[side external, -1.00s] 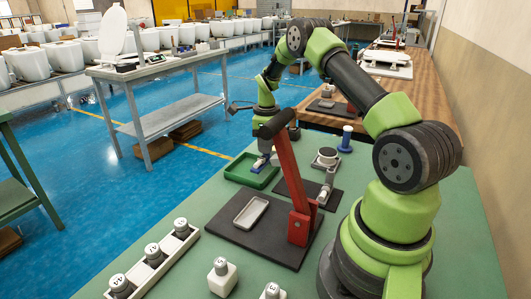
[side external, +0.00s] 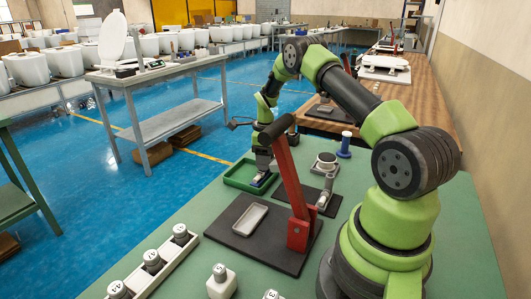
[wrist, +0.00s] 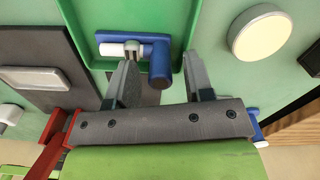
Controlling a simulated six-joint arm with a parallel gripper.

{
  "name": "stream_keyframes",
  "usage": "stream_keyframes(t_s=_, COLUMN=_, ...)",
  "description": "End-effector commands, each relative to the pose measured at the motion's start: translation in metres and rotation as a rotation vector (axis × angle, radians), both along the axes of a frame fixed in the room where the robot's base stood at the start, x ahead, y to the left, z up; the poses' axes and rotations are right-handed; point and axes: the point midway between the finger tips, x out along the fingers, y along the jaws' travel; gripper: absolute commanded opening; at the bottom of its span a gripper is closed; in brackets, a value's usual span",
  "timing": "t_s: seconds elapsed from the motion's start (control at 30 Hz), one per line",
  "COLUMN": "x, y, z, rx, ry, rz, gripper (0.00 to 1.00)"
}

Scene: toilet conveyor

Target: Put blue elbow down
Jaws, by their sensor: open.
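The blue elbow (wrist: 160,62), with a white end and a dark ring, lies in the green tray (wrist: 185,12). In the side external view the elbow (side external: 263,179) is low inside the tray (side external: 235,183), near its near right side. My gripper (wrist: 159,62) is open in the wrist view, with one finger on each side of the elbow's bent end. Small gaps show between the fingers and the blue part. In the side external view my gripper (side external: 264,166) is just above the elbow and partly hidden by the red lever.
The red lever (side external: 288,175) stands close by on a black board (side external: 283,258) with a grey dish (side external: 250,218). A rack of numbered white-and-grey pieces (side external: 153,262) is at the front.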

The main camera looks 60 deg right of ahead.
Motion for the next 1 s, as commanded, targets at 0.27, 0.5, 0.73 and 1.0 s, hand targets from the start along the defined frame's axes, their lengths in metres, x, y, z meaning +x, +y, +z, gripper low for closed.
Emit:
stream_keyframes(t_s=0.27, x=0.001, y=-0.001, z=0.042, rx=-0.005, ry=-0.005, rz=0.001, gripper=0.47)
stream_keyframes(t_s=0.5, x=0.001, y=-0.001, z=0.094, rx=-0.003, ry=-0.004, rz=0.0, gripper=0.47)
stream_keyframes(t_s=0.73, x=0.0, y=0.0, z=0.121, rx=-0.003, ry=-0.004, rz=0.008, gripper=0.47)
stream_keyframes(t_s=1.0, x=0.002, y=0.06, z=0.193, rx=-0.054, ry=-0.112, rz=0.453, gripper=0.47)
